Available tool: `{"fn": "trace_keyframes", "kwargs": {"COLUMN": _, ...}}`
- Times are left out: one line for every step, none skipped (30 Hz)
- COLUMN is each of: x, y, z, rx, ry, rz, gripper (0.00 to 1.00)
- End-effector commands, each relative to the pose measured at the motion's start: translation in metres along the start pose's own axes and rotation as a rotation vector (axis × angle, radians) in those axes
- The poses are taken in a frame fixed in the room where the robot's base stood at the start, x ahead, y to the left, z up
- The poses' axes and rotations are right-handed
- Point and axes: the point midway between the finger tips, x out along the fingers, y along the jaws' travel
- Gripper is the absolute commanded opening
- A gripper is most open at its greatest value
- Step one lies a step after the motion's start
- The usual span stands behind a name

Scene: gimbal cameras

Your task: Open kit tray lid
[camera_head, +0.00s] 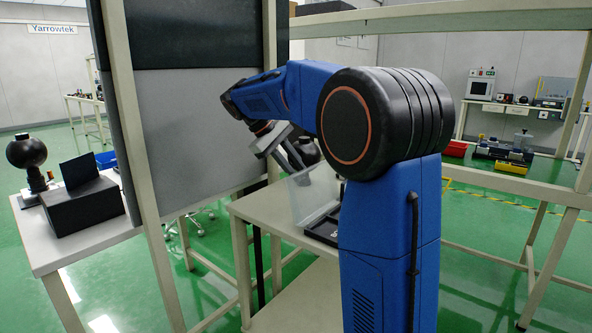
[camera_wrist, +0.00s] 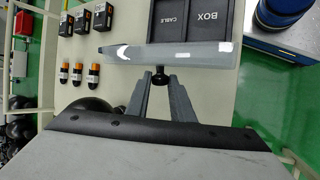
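The black kit tray (camera_wrist: 191,20), with compartments marked BOX and CABLE, lies on the table beyond the lid in the wrist view. The tray (camera_head: 322,229) is partly hidden by my arm in the head view. Its see-through lid (camera_head: 314,194) stands steeply raised. The wrist view shows the lid (camera_wrist: 140,51) nearly edge-on as a grey strip, with a black knob (camera_wrist: 160,78) facing me. My gripper (camera_wrist: 160,82) has its two fingertips on either side of the knob and appears shut on it. The gripper (camera_head: 290,155) is partly hard to make out in the head view.
Several small black boxes (camera_wrist: 84,18) and orange-banded cylinders (camera_wrist: 78,74) lie left of the tray. A grey panel in a frame (camera_head: 195,135) stands left of my arm. A side table (camera_head: 50,245) holds a black box (camera_head: 84,207).

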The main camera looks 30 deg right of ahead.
Motion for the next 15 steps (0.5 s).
{"fn": "trace_keyframes", "kwargs": {"x": 0.000, "y": 0.000, "z": 0.000, "rx": 0.000, "ry": 0.000, "rz": 0.000, "gripper": 0.00}}
{"fn": "trace_keyframes", "kwargs": {"x": 0.000, "y": 0.000, "z": 0.000, "rx": 0.000, "ry": 0.000, "rz": 0.000, "gripper": 0.00}}
{"fn": "trace_keyframes", "kwargs": {"x": 0.000, "y": 0.000, "z": 0.000, "rx": 0.000, "ry": 0.000, "rz": 0.000, "gripper": 0.00}}
{"fn": "trace_keyframes", "kwargs": {"x": 0.000, "y": 0.000, "z": 0.000, "rx": 0.000, "ry": 0.000, "rz": 0.000, "gripper": 0.00}}
{"fn": "trace_keyframes", "kwargs": {"x": 0.000, "y": 0.000, "z": 0.000, "rx": 0.000, "ry": 0.001, "rz": -0.001, "gripper": 0.00}}
{"fn": "trace_keyframes", "kwargs": {"x": 0.000, "y": 0.000, "z": 0.001, "rx": 0.002, "ry": 0.004, "rz": -0.001, "gripper": 0.00}}
{"fn": "trace_keyframes", "kwargs": {"x": -0.001, "y": 0.001, "z": 0.002, "rx": 0.005, "ry": 0.009, "rz": -0.002, "gripper": 0.00}}
{"fn": "trace_keyframes", "kwargs": {"x": -0.001, "y": 0.001, "z": 0.004, "rx": 0.008, "ry": 0.016, "rz": -0.004, "gripper": 0.00}}
{"fn": "trace_keyframes", "kwargs": {"x": -0.001, "y": 0.002, "z": 0.006, "rx": 0.014, "ry": 0.028, "rz": -0.006, "gripper": 0.00}}
{"fn": "trace_keyframes", "kwargs": {"x": -0.001, "y": 0.002, "z": 0.008, "rx": 0.019, "ry": 0.038, "rz": -0.009, "gripper": 0.00}}
{"fn": "trace_keyframes", "kwargs": {"x": -0.002, "y": 0.003, "z": 0.010, "rx": 0.025, "ry": 0.051, "rz": -0.012, "gripper": 0.00}}
{"fn": "trace_keyframes", "kwargs": {"x": -0.002, "y": 0.004, "z": 0.013, "rx": 0.034, "ry": 0.070, "rz": -0.017, "gripper": 0.00}}
{"fn": "trace_keyframes", "kwargs": {"x": -0.003, "y": 0.005, "z": 0.016, "rx": 0.041, "ry": 0.083, "rz": -0.021, "gripper": 0.00}}
{"fn": "trace_keyframes", "kwargs": {"x": -0.002, "y": 0.006, "z": 0.018, "rx": 0.048, "ry": 0.097, "rz": -0.024, "gripper": 0.00}}
{"fn": "trace_keyframes", "kwargs": {"x": -0.003, "y": 0.006, "z": 0.021, "rx": 0.056, "ry": 0.113, "rz": -0.028, "gripper": 0.00}}
